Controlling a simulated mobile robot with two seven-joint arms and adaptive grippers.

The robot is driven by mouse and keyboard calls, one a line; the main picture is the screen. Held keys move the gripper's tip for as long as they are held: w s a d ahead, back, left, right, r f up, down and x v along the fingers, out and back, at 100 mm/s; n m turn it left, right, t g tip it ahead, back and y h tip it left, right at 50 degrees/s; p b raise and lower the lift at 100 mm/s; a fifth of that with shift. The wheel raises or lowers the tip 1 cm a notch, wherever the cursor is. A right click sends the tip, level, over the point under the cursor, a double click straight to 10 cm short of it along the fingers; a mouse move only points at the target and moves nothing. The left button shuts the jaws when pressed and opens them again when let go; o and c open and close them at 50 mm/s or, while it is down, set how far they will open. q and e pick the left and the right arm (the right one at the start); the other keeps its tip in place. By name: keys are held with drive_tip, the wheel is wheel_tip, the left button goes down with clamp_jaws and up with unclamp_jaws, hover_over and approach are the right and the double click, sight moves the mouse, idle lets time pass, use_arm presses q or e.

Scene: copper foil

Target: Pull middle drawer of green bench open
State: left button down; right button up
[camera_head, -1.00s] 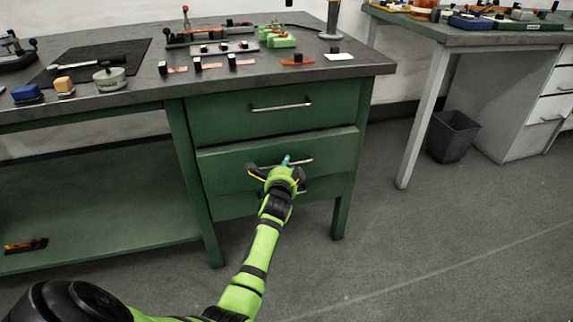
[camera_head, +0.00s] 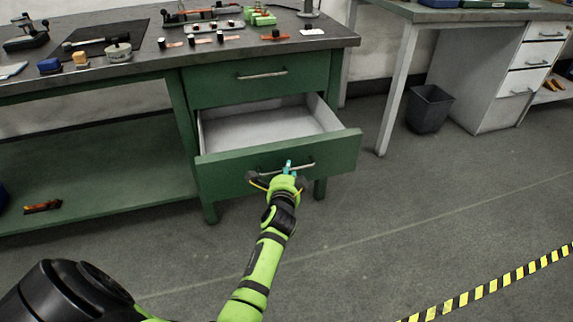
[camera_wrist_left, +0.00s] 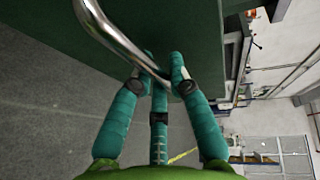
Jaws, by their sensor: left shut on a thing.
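The green bench (camera_head: 187,150) stands at the left and middle of the head view. Its middle drawer (camera_head: 225,168) is pulled well out, and its pale, empty inside shows. The drawer's metal handle (camera_head: 303,165) runs across the front. My left gripper (camera_head: 288,168) is shut on this handle. In the left wrist view the teal fingers (camera_wrist_left: 160,75) close around the handle bar (camera_wrist_left: 105,30), close to the green drawer front (camera_wrist_left: 180,25). The top drawer (camera_head: 290,75) is shut. The lower drawer is hidden behind the open one. My right gripper is not in view.
Small tools and parts lie on the bench top (camera_head: 150,70). A black bin (camera_head: 430,108) stands beside a white drawer cabinet (camera_head: 490,90) at the right. The grey floor before the drawer is clear. Yellow and black tape (camera_head: 490,290) marks the floor at lower right.

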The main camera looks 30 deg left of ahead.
use_arm(q)
drive_tip(key=shift+s+d, duration=0.6)
drive_tip(key=shift+d, duration=0.05)
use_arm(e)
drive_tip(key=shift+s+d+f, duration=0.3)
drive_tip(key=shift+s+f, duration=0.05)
use_arm(q)
drive_tip(key=c, duration=1.2)
unclamp_jaws()
drive_tip(key=shift+o, duration=0.2)
drive_tip(key=v, duration=0.7)
drive_tip(key=shift+s, duration=0.25)
drive_tip(key=shift+d, duration=0.1)
